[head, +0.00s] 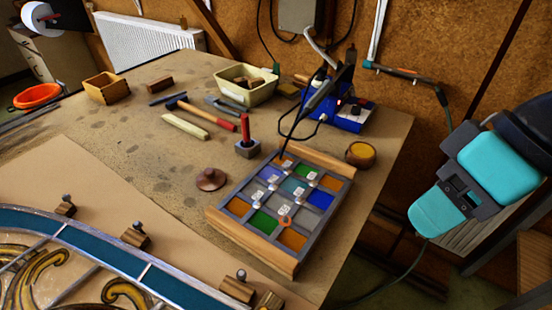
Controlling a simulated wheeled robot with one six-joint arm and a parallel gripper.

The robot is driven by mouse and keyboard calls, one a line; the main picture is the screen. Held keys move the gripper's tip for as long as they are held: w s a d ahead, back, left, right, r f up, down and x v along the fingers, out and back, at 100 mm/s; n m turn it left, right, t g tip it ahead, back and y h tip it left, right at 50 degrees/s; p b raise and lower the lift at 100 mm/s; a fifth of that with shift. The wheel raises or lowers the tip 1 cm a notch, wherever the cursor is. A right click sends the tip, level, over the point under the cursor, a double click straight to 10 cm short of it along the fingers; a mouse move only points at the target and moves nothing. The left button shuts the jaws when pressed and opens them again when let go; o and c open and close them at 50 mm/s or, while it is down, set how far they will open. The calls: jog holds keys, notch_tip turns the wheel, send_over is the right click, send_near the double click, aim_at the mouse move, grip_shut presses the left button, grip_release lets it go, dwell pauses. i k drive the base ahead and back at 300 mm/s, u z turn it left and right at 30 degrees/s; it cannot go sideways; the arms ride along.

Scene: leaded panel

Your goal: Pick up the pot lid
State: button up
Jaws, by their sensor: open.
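The pot lid (210,179) is a small reddish-brown disc with a raised knob. It lies flat on the workbench, knob up, left of the tray of coloured glass. A small round brown pot (361,154), open at the top with amber contents, stands near the bench's right edge. Teal and dark parts of my arm show at the right, beyond the bench edge and well apart from the lid. I see no gripper fingers.
The glass tray (267,249) lies just right of the lid. A red-handled block (247,147) stands behind it. A blue soldering station (348,115), hammer (204,112) and cream tub (245,85) are farther back. A leaded panel (100,262) fills the front left. Bench left of the lid is clear.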

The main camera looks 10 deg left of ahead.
aim_at(210, 181)
jog(key=u, duration=2.5)
jog(key=k, duration=0.8)
jog(key=z, duration=0.8)
jog(key=i, duration=1)
jog(key=z, duration=0.05)
